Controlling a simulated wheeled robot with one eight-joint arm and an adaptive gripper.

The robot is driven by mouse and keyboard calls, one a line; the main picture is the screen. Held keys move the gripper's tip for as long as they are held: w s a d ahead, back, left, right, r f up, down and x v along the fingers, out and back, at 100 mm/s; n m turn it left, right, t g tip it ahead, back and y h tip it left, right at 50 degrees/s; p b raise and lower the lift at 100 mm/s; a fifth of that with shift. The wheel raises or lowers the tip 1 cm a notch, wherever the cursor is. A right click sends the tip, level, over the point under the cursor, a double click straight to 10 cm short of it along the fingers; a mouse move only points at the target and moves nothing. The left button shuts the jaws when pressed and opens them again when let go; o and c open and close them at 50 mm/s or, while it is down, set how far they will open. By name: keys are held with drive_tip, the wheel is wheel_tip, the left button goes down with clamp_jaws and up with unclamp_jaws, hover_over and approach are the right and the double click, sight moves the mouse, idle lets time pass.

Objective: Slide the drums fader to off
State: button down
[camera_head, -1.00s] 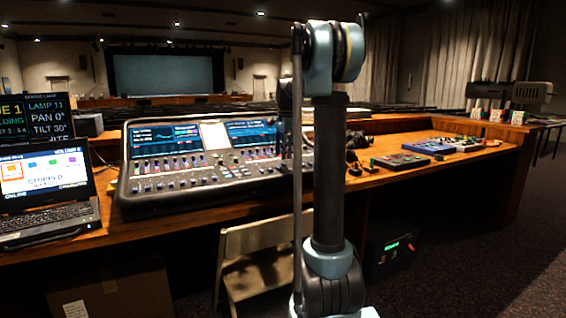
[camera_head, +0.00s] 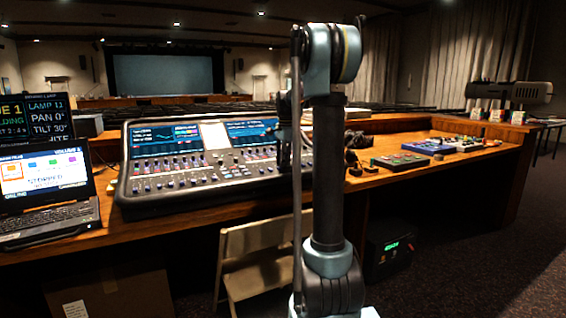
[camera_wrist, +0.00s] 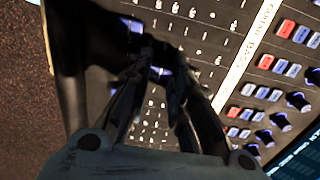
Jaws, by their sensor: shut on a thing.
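The mixing desk (camera_head: 190,186) has rows of light fader caps along its front. In the head view my arm hides the gripper.
Red and white buttons (camera_wrist: 285,28) and dark knobs (camera_wrist: 299,101) line the panel beyond the strip. A laptop (camera_head: 45,190) stands left of the desk, small consoles (camera_head: 402,161) to the right. A folding chair (camera_head: 255,255) is in front.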

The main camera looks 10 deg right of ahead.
sight(287, 170)
drive_tip(key=shift+s, duration=0.1)
drive_tip(key=shift+s+d+f, duration=0.1)
drive_tip(key=shift+s+d, duration=0.1)
drive_tip(key=shift+s, duration=0.45)
drive_tip(key=shift+s+d+f, duration=0.1)
drive_tip(key=shift+s+d, duration=0.15)
drive_tip(key=shift+s, duration=0.4)
drive_tip(key=shift+s+d, duration=0.2)
drive_tip(key=shift+s, duration=0.45)
drive_tip(key=c, duration=1.4)
unclamp_jaws()
drive_tip(key=shift+c, duration=0.2)
drive_tip(key=shift+r, duration=0.1)
wheel_tip(287, 170, up, 12)
drive_tip(key=s, duration=0.1)
drive_tip(key=shift+d+f, duration=0.2)
